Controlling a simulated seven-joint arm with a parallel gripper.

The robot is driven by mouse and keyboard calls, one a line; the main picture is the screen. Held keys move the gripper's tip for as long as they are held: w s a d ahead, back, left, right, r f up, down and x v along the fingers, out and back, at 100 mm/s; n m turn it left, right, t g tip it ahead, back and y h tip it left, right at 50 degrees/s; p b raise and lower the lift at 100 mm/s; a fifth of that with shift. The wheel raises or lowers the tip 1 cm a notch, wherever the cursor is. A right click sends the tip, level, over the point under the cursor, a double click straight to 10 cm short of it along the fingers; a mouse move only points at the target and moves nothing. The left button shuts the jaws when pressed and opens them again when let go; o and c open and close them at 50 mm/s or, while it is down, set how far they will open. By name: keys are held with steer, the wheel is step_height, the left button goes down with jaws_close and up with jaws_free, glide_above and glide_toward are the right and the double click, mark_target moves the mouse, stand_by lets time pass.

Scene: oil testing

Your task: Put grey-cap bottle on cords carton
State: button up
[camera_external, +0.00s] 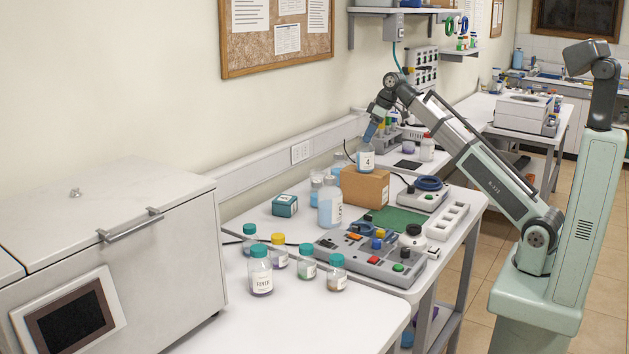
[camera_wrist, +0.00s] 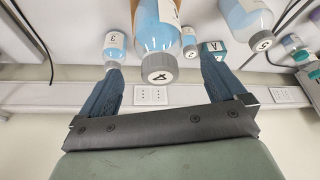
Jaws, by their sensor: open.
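A clear bottle (camera_external: 366,160) with pale blue liquid and a label "4" stands upright on top of a brown carton (camera_external: 362,190). Its grey cap marked "4" shows in the wrist view (camera_wrist: 159,69). In the wrist view my gripper's two blue fingers are spread, one on each side of the bottle, with visible gaps. The gripper (camera_wrist: 160,62) is open and holds nothing.
A larger bottle (camera_external: 330,204) stands left of the carton, close to it. A teal box (camera_external: 284,205) is farther left. A control panel (camera_external: 370,255) and a green mat (camera_external: 400,220) lie in front. Bottles marked "3" (camera_wrist: 114,45) and "5" (camera_wrist: 248,20) stand nearby.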

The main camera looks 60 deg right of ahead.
steer(key=v, duration=0.6)
steer(key=shift+s+r, duration=0.1)
